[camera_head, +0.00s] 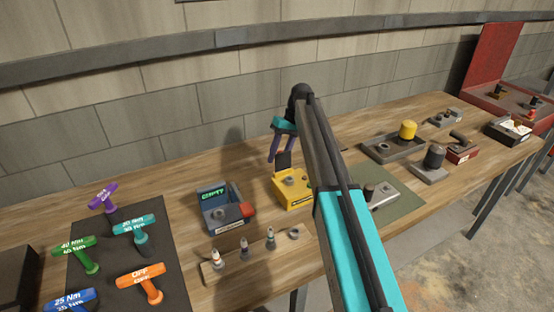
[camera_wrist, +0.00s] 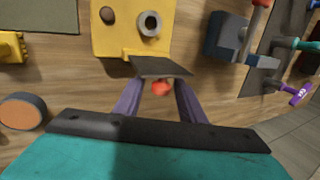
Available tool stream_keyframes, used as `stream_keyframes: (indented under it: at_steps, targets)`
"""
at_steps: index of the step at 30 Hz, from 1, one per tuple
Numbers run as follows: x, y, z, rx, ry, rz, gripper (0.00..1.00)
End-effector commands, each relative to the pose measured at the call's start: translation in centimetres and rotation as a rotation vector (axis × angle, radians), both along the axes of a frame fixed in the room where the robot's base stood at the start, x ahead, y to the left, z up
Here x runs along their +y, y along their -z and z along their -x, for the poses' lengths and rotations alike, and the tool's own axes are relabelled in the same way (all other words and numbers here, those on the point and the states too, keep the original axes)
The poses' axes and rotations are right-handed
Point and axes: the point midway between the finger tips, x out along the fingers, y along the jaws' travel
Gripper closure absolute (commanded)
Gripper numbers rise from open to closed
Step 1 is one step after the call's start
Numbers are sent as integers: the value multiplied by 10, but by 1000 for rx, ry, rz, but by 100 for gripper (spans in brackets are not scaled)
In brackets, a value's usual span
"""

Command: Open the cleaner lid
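The cleaner appears to be the yellow box (camera_head: 295,194) on the bench, with a round dark opening and a grey ring on top. It also shows at the top of the wrist view (camera_wrist: 116,38). Its dark flat lid (camera_head: 284,160) stands raised at the box's back edge, and the top openings are uncovered. In the wrist view the lid (camera_wrist: 162,67) is seen near edge-on, with a red knob (camera_wrist: 161,88) below it. My gripper (camera_wrist: 158,90) is open, its purple fingers apart on either side of the knob. Whether they touch the lid is unclear.
A grey bin marked EMPTY (camera_head: 222,212) stands left of the box. Colored torque handles lie on a dark mat (camera_head: 120,250) at left. Trays and a yellow cylinder (camera_head: 407,130) are at right. The wall is behind.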

Motion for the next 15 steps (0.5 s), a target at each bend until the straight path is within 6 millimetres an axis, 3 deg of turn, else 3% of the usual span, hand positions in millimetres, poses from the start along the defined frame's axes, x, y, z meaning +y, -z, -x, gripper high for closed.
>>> stream_keyframes:
  at_steps: [15]
  targets:
    - [-28, -80, -16, 0, 0, 1, 64]
